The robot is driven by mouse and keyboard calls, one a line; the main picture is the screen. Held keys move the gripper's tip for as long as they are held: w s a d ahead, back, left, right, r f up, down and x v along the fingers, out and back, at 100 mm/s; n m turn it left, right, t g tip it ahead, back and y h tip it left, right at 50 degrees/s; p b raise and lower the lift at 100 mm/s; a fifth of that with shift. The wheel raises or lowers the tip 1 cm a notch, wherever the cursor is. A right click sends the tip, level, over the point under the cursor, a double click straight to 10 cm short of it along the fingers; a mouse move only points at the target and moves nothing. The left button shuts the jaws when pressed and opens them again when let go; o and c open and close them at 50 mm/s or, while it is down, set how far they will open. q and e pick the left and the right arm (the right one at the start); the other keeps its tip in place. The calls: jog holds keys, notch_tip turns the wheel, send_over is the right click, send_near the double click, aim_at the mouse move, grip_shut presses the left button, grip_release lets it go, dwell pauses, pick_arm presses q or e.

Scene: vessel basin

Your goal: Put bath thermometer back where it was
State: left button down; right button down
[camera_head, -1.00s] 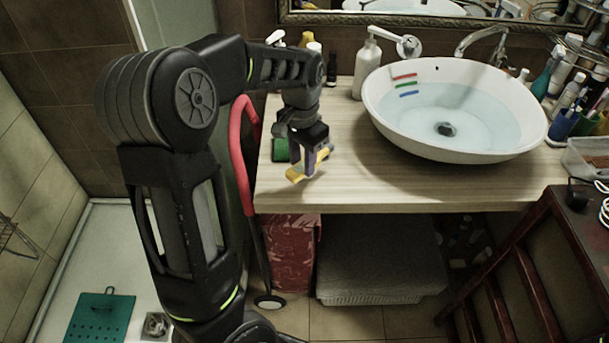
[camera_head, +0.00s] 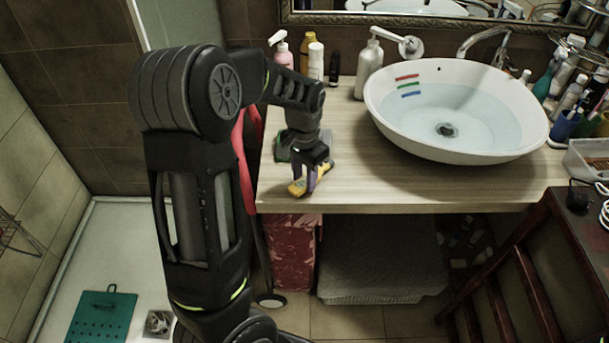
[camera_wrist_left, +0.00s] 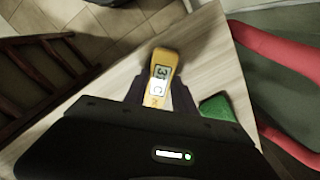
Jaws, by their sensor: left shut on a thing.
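The bath thermometer (camera_head: 298,188) is yellow with a small display. My left gripper (camera_head: 308,180) is shut on it, low over the front left part of the wooden counter (camera_head: 400,187). In the left wrist view the thermometer (camera_wrist_left: 161,78) lies between the two fingers with its display facing the camera, showing a 3 and a C. I cannot tell whether it touches the counter. A green item (camera_wrist_left: 215,106) lies beside the gripper; in the head view the gripper mostly hides it. My right gripper is not in view.
A white basin (camera_head: 460,145) with water stands on the counter to the right. Several bottles, one a white pump bottle (camera_head: 368,68), stand at the back. A red curved tube (camera_head: 240,165) runs past the counter's left edge. The counter's front middle is bare.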

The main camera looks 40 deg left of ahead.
aim_at(304, 181)
pick_arm(q)
jog(key=c, duration=1.5)
grip_release()
jog(key=shift+f, duration=0.15)
jog(key=o, duration=0.5)
notch_tip(304, 181, up, 12)
jog(key=shift+r+b, duration=0.2)
jog(key=shift+b, duration=0.15)
